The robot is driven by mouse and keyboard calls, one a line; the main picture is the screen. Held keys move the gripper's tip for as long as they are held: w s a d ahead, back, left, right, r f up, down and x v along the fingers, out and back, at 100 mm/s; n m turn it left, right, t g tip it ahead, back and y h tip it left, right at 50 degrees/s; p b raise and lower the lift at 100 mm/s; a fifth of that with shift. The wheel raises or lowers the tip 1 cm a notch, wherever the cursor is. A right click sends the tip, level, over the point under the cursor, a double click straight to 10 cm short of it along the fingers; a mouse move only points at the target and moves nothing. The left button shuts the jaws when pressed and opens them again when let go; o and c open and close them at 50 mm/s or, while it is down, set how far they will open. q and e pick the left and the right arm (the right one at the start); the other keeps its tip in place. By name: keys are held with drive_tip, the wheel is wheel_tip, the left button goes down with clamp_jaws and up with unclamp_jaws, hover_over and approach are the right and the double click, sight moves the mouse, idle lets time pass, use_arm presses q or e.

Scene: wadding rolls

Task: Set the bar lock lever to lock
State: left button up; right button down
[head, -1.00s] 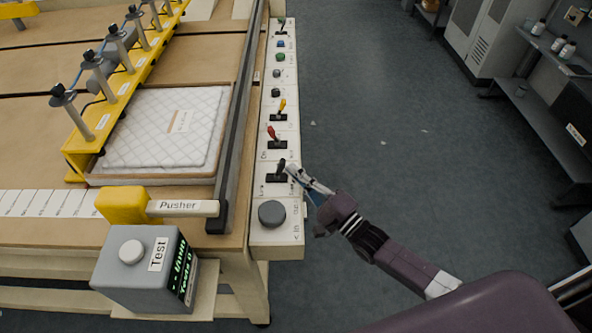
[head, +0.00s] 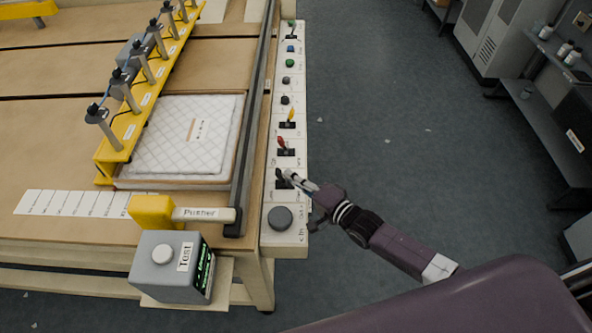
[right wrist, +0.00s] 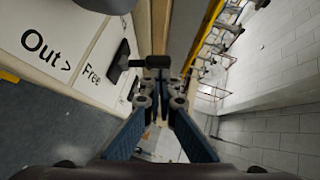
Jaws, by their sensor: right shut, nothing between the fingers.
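The black lever (head: 281,174) stands on a dark base on the white control panel, just above the big grey knob. My right gripper (head: 287,177) is shut and empty, with its fingertips at this lever and partly covering it; contact is not certain. In the right wrist view the shut fingertips (right wrist: 158,80) sit in front of a dark crosspiece (right wrist: 155,62), which seems to be the lever's end. A black lever base (right wrist: 121,63) lies left of the fingers, next to the label "Free" (right wrist: 91,74). My left gripper is not in view.
Above the black lever are a red lever (head: 282,141), a yellow lever (head: 291,114) and several buttons. The grey knob (head: 280,217) lies below it. A dark rail (head: 243,150) runs along the panel's left. Open floor (head: 390,130) lies to the right.

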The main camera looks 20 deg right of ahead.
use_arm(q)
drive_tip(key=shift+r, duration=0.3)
use_arm(e)
drive_tip(key=shift+w+a+r, duration=0.1)
drive_tip(key=shift+a, duration=0.15)
idle(0.4)
